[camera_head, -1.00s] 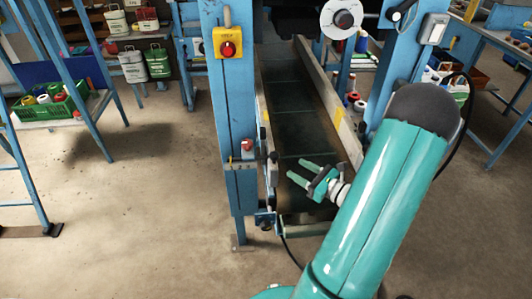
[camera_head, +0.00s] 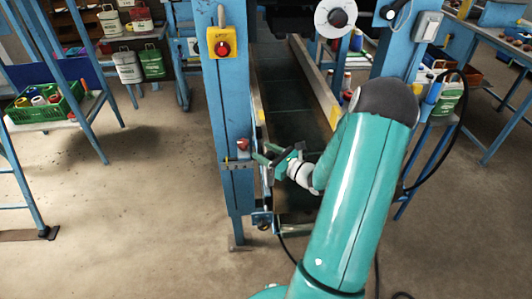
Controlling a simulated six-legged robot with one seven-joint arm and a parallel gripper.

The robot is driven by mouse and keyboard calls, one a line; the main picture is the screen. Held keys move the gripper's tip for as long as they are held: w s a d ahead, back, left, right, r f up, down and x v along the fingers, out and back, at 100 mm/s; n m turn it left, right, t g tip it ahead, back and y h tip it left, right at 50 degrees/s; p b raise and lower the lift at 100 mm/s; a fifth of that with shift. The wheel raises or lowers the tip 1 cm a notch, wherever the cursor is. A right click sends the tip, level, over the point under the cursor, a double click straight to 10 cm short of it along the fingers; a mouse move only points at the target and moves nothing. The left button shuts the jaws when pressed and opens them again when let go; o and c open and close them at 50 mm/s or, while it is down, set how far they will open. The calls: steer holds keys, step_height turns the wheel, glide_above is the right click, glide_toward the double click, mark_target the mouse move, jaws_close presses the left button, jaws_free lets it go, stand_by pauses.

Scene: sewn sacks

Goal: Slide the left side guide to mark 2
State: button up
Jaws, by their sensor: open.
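The left side guide (camera_head: 259,108) is a narrow pale rail with a yellow label, along the left edge of the dark conveyor belt (camera_head: 290,85). Its lower end is partly hidden by my gripper. A red knob (camera_head: 243,144) sits on the blue left post, by a small marked strip (camera_head: 238,164). The numbers on the strip are too small to read. My gripper (camera_head: 261,152) is open and empty, its green fingers pointing left, just right of the red knob. I cannot tell whether a finger touches the knob or the guide.
The right side guide (camera_head: 316,80) runs along the belt's other edge. A yellow box with a red button (camera_head: 222,43) is higher on the left post. A green crate (camera_head: 52,101) stands on a shelf at the left. The floor left of the post is clear.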

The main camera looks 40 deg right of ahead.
jaws_close()
steer(key=shift+s+d, duration=0.45)
steer(key=shift+d, duration=0.2)
steer(key=shift+s+d, duration=0.45)
steer(key=shift+d, duration=0.15)
jaws_free()
steer(key=s+d, duration=0.2)
steer(key=s, duration=1.1)
steer(key=shift+s+d, duration=0.25)
steer(key=shift+s, duration=0.05)
